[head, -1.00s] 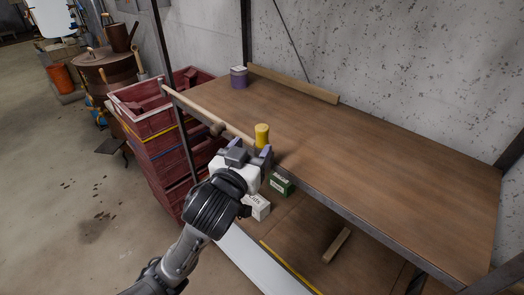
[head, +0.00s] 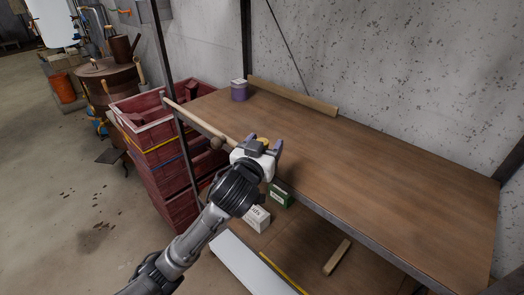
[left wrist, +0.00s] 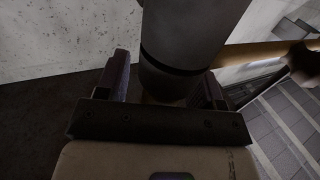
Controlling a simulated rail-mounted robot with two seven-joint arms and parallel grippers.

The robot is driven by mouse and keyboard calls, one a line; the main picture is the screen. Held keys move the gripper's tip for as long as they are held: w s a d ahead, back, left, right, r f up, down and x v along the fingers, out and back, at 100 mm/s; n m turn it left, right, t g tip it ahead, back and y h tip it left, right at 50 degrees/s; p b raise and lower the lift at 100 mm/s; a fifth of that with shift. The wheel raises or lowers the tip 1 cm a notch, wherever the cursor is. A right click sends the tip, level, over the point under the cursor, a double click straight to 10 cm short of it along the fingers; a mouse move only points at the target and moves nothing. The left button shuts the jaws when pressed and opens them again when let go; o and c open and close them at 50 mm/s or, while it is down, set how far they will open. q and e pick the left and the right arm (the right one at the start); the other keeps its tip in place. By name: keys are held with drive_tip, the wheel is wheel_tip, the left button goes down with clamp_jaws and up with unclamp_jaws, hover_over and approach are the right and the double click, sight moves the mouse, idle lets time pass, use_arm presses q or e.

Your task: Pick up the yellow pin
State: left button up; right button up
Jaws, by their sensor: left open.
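The yellow pin (head: 262,140) stands at the near left edge of the wooden shelf. Only a small part of its top shows, behind my left gripper (head: 264,144). The gripper's two fingers are open, one on each side of the pin as seen in the head view. In the left wrist view a large dark grey cylinder (left wrist: 185,35) rises between the two open fingers (left wrist: 160,85); it does not look yellow there, so I cannot tell if it is the pin. I cannot see whether the fingers touch anything. My right gripper is not in view.
Red crates (head: 152,115) stand left. Green (head: 281,196) and white (head: 257,219) boxes sit below. The shelf's right side is clear.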

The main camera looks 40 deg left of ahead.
use_arm(q)
drive_tip(key=c, duration=1)
drive_tip(key=shift+r, duration=5.05)
